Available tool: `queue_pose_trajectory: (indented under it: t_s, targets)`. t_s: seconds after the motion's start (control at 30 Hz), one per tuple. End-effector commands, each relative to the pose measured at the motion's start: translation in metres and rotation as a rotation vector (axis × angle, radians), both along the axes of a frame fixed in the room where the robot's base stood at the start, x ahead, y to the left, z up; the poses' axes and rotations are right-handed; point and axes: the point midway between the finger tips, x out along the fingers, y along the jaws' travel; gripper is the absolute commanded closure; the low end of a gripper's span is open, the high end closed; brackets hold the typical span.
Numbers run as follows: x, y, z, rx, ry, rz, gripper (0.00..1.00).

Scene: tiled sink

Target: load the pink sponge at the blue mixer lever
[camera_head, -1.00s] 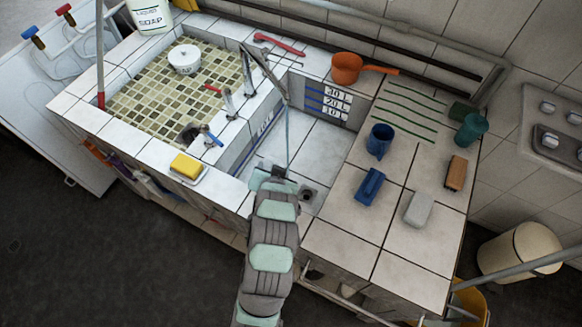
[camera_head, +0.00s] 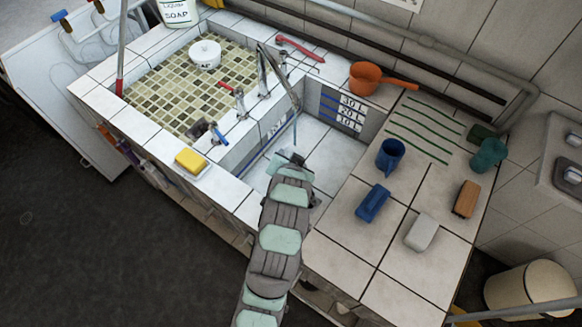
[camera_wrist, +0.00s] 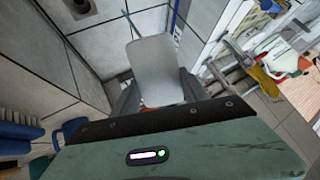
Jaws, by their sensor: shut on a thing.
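No pink sponge can be made out in either view. My gripper (camera_wrist: 157,95) is shut on a pale grey, slab-like thing (camera_wrist: 155,65), which stands up between the dark fingers in the wrist view. I cannot tell what it is. In the head view my gripper (camera_head: 287,157) is over the near part of the deep tiled basin (camera_head: 322,150), its fingers hidden. The blue mixer lever (camera_head: 218,134) is on the wall between the basins, left of my gripper and apart from it. A red lever (camera_head: 226,86) stands behind it.
A yellow sponge (camera_head: 190,158) lies on a white dish on the left ledge. On the right counter are a blue cup (camera_head: 390,157), a blue block-like thing (camera_head: 372,203), a grey block (camera_head: 421,231) and a brown block (camera_head: 467,198). A tall spout (camera_head: 280,80) overhangs the basin.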

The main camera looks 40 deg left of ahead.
Motion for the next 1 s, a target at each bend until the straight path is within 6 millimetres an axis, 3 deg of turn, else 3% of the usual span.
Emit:
queue_pose_trajectory:
  t_s: [0.6,1.0]
  targets:
    - [0.044,0.043,-0.013,0.001,0.000,0.001,0.81]
    - [0.059,0.056,-0.016,0.000,-0.001,0.000,0.81]
